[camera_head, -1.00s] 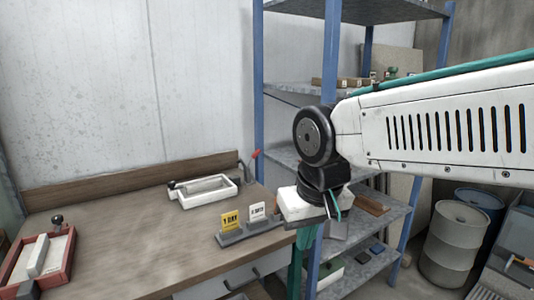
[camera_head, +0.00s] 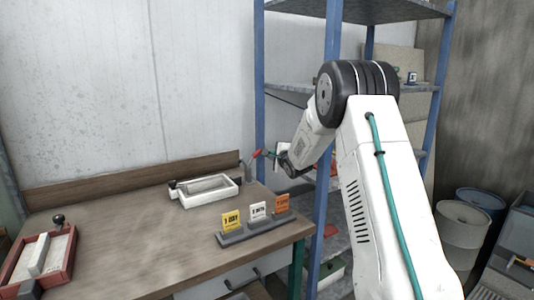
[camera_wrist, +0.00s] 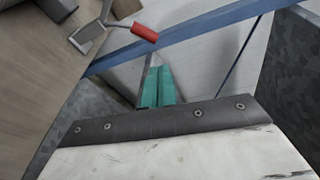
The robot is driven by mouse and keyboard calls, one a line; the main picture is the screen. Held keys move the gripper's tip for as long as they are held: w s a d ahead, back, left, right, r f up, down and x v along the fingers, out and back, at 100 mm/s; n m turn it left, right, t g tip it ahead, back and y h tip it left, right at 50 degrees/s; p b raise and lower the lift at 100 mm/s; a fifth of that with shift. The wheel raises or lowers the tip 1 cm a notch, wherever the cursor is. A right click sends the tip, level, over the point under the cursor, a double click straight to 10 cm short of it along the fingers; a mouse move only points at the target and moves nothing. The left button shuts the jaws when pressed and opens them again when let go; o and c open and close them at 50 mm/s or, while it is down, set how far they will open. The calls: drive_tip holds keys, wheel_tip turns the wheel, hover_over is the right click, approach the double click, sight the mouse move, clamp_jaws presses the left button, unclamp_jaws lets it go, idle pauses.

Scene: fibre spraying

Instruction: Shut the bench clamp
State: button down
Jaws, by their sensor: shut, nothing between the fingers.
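The bench clamp (camera_head: 247,167) is a small grey metal piece at the back right corner of the wooden bench. Its lever slants up to the right and ends in a red handle (camera_head: 256,153). In the wrist view, the clamp's grey metal body (camera_wrist: 88,36) is at the upper left and the red handle (camera_wrist: 145,33) is just beyond my fingertips. My gripper (camera_head: 267,153) has teal fingers, shut and empty, just right of the red handle. The fingers also show in the wrist view (camera_wrist: 155,68). I cannot tell whether they touch the handle.
The bench (camera_head: 130,240) holds a white tray (camera_head: 205,191), a red-framed tray (camera_head: 40,260) and a holder with yellow, white and orange cards (camera_head: 258,224). A blue-framed shelf (camera_head: 328,190) stands close behind my arm. Drums (camera_head: 463,225) stand at the right.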

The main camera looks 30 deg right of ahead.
sight(252, 158)
drive_tip(key=shift+w+d+f+m+t, duration=0.3)
drive_tip(key=shift+w+d+f+m, duration=0.1)
drive_tip(key=shift+d+f, duration=0.15)
drive_tip(key=shift+w+d+f+m+t, duration=0.3)
drive_tip(key=shift+w+d+f+m, duration=0.1)
drive_tip(key=shift+f, duration=0.25)
drive_tip(key=w+d, duration=0.1)
drive_tip(key=w, duration=0.9)
drive_tip(key=shift+d+f, duration=0.15)
drive_tip(key=shift+f, duration=0.2)
drive_tip(key=shift+s+r, duration=0.1)
drive_tip(key=shift+r, duration=0.05)
